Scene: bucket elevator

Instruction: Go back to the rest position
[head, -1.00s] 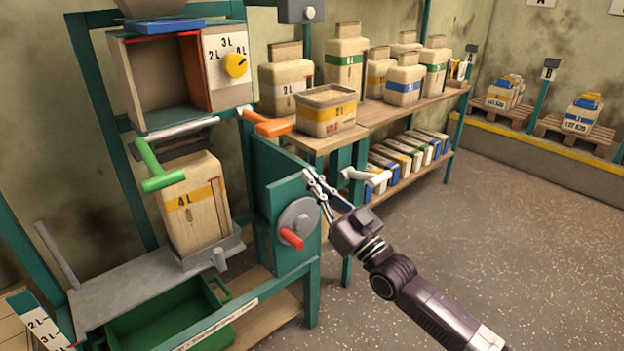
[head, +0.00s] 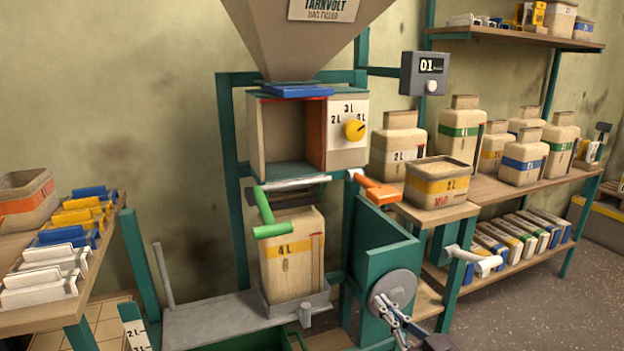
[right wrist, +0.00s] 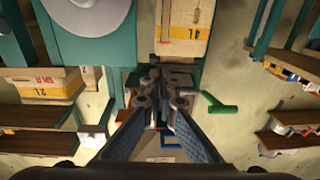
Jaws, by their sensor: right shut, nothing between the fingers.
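My right gripper (head: 384,306) is at the bottom of the head view, in front of the grey disc (head: 396,287) on the green housing. It also shows in the right wrist view (right wrist: 160,80), with its fingers together and nothing between them. A bag marked 4L (head: 292,262) with a yellow band stands upright on the grey platform (head: 220,318) of the filler, apart from the gripper. My left gripper is in neither view.
The bag filler has a hopper (head: 300,40), a yellow dial (head: 354,130), a green handle (head: 268,222) and an orange handle (head: 378,188). A shelf with several bags (head: 458,130) stands right. A side table (head: 95,270) with coloured clips stands left.

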